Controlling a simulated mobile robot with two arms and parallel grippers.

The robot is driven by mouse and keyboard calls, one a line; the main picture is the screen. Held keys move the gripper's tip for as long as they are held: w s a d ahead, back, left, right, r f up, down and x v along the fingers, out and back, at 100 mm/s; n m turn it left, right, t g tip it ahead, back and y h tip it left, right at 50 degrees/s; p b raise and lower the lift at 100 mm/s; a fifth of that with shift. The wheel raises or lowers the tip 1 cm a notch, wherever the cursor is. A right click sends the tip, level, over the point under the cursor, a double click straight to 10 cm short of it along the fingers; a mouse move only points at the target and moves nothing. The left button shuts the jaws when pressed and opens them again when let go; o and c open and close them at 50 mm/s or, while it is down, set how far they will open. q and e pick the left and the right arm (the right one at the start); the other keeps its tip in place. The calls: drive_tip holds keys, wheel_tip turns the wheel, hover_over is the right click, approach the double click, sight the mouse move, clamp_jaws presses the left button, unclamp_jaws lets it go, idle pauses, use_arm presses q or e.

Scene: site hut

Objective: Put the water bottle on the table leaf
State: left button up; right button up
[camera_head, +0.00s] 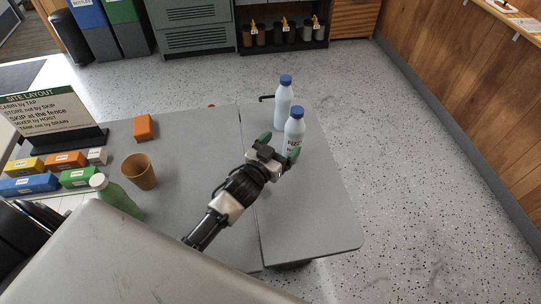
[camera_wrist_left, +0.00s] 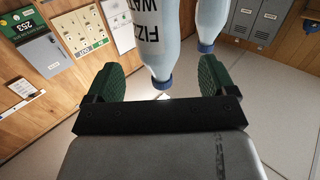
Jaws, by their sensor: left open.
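Two white-blue bottles with blue caps stand upright on the far part of the grey table leaf (camera_head: 310,225). The nearer water bottle (camera_head: 294,132) carries dark lettering; in the left wrist view this bottle (camera_wrist_left: 155,40) appears upside down and reads "FIZZ… WAT…". The other bottle (camera_head: 283,103) stands just behind it and also shows in the wrist view (camera_wrist_left: 211,18). My left gripper (camera_head: 280,147) is open, its green fingers at the near bottle, one on either side in the wrist view. It hides the bottle's base. My right gripper is not in view.
Left of the leaf's seam, the main tabletop (camera_head: 200,130) holds an orange block (camera_head: 143,127), a brown cup (camera_head: 140,171), a green bottle (camera_head: 117,196), several coloured boxes and a sign (camera_head: 48,108). The leaf's near part is clear.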

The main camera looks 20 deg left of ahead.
use_arm(q)
drive_tip(key=s, duration=0.2)
drive_tip(key=s+a, duration=0.1)
drive_tip(key=s, duration=0.2)
drive_tip(key=shift+s, duration=0.15)
